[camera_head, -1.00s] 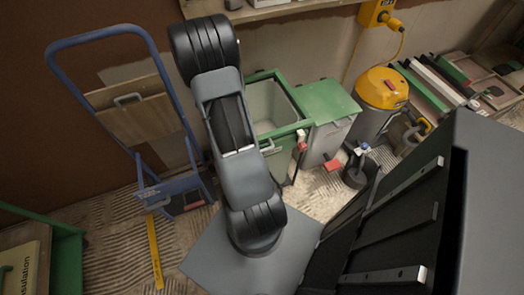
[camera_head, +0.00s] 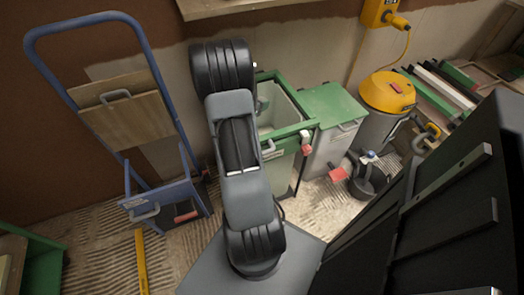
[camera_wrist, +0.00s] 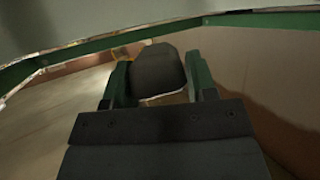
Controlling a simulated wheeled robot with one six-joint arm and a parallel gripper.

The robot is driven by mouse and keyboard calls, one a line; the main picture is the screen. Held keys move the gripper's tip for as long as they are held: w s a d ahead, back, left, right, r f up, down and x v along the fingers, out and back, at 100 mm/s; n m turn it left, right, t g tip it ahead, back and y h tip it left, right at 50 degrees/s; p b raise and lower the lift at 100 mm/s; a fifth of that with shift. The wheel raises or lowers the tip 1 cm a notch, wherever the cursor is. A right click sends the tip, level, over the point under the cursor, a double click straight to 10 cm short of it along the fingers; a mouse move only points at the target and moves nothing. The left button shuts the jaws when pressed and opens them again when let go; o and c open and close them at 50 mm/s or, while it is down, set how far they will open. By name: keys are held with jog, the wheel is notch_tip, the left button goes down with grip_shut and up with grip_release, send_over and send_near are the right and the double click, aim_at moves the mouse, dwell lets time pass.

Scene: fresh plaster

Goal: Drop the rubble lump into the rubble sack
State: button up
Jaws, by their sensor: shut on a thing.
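My gripper (camera_wrist: 158,85) is shut on the rubble lump (camera_wrist: 158,68) in the wrist view. The lump is dark grey on top with a paler lower edge, held between two green fingers. In the head view my arm hides the lump and most of the gripper. An open, grey-lined container with a green rim (camera_head: 298,131), which looks like the rubble sack, stands behind my arm. A green rim (camera_wrist: 245,19) also crosses the top of the wrist view, beyond the lump. I cannot tell how high the lump is over it.
A grey bin with a green lid (camera_head: 332,104) stands right of the open container. Further right is a yellow-topped vacuum (camera_head: 388,92). A blue hand truck (camera_head: 160,195) stands at the left. A yellow level (camera_head: 142,262) lies on the ridged floor.

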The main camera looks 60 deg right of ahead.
jog(key=shift+f+b, duration=0.85)
jog(key=shift+f, duration=0.35)
jog(key=shift+r, duration=0.1)
jog(key=o, duration=1.1)
jog(key=r+p, duration=0.2)
jog(key=r, duration=0.1)
jog(key=r+p, duration=0.1)
jog(key=shift+s+a+r, duration=0.15)
jog(key=shift+a+r, duration=0.1)
jog(key=shift+s+a+r+p, duration=0.4)
jog(key=shift+s+a+r, duration=0.95)
jog(key=shift+a, duration=0.45)
jog(key=shift+s+a+r+p, duration=0.45)
jog(key=shift+s+a+r, duration=0.9)
jog(key=shift+a, duration=0.5)
jog(key=shift+s+a+r+p, duration=0.4)
jog(key=shift+s+a+r, duration=0.8)
jog(key=shift+a+r, duration=0.45)
jog(key=shift+a+f, duration=0.15)
